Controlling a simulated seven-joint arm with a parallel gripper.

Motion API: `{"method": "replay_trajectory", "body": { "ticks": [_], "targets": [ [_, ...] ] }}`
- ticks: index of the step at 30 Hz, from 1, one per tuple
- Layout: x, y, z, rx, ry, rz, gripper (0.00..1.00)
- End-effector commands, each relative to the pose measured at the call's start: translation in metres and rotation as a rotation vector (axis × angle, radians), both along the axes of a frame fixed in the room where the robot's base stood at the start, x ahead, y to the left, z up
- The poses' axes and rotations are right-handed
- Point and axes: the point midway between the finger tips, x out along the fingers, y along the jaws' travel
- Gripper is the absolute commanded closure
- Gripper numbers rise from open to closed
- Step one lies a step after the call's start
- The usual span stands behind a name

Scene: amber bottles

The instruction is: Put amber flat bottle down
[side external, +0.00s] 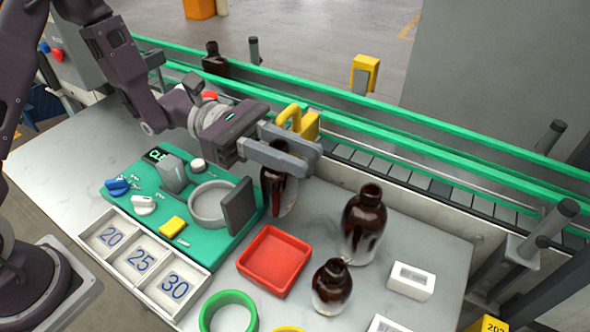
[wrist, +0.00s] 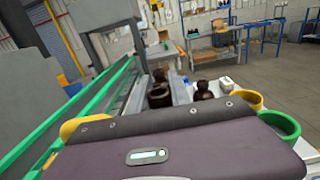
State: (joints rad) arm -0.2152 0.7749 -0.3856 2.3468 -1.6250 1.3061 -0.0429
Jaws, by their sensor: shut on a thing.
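The amber flat bottle (side external: 279,193) is dark brown, with its lower part clear. It hangs upright in my gripper (side external: 290,155), which is shut on its upper part. The jaws hide the top of the bottle in the side view. Its base is near the worktable, behind the red tray and right of the green fixture; I cannot tell whether it touches. In the wrist view my gripper (wrist: 170,92) has a dark bottle (wrist: 159,94) at its jaws.
A large amber bottle (side external: 364,227) and a smaller one (side external: 332,287) stand to the right. A red tray (side external: 274,259), green ring (side external: 228,300), white block (side external: 410,281) and green fixture (side external: 137,190) are nearby. A green-railed conveyor (side external: 440,193) runs behind, carrying another bottle (side external: 214,61).

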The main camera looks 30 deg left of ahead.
Motion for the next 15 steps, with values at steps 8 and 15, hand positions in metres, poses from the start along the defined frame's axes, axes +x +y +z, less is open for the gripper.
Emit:
{"method": "replay_trajectory", "body": {
  "ticks": [8,15],
  "targets": [
    [0.0,0.0,-0.036,-0.001,0.001,0.0,1.0],
    [0.0,0.0,-0.037,0.0,0.001,0.0,1.0]
  ]
}}
